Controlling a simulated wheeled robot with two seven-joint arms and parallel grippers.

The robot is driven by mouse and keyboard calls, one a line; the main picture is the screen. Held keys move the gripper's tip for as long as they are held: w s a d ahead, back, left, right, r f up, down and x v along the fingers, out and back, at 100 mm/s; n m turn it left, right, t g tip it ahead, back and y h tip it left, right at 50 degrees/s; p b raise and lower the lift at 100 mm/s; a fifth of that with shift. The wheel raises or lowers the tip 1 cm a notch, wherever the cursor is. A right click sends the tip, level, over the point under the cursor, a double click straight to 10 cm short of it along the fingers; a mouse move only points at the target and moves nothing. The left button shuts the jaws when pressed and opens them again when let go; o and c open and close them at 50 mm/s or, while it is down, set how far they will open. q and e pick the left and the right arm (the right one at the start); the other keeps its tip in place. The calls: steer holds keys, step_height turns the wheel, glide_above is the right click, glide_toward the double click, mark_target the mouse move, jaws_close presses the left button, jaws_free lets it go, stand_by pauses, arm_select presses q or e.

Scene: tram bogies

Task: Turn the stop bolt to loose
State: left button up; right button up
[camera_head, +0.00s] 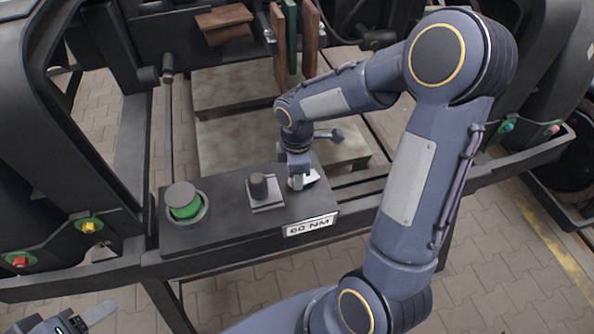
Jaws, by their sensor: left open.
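A dark box (235,222) lies across the frame rail and carries a label (310,225) reading "60 NM". On it stands a dark upright knob (260,187) on a light square plate. To the right of the knob, my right gripper (298,183) points down at another light plate (312,178) and hides most of what is there. I cannot tell which fitting is the stop bolt, or whether the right fingers grip anything. My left gripper (82,320) is open at the bottom left edge, away from the box and partly cut off.
A green button with a grey cap (183,201) is on the box's left end. Red and yellow caps (90,226) sit on the left rail, and teal and pink ones (508,125) on the right. Brown and green plates (292,40) stand behind. Dark uprights flank both sides.

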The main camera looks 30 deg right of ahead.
step_height(320, 180, up, 8)
steer(key=shift+f, duration=0.25)
steer(key=shift+r, duration=0.15)
stand_by(0.6)
steer(key=shift+s+r, duration=0.25)
steer(key=s+a+r+m+t+y, duration=0.2)
steer(key=s+m, duration=0.5)
steer(key=s, duration=0.1)
steer(key=s+a+r+m+t+y, duration=0.1)
steer(key=s+a+r+m+t, duration=0.1)
steer(key=s+m, duration=0.6)
steer(key=shift+s+a+r+t+y, duration=0.25)
steer(key=shift+s+t+y, duration=0.15)
steer(key=shift+t, duration=0.4)
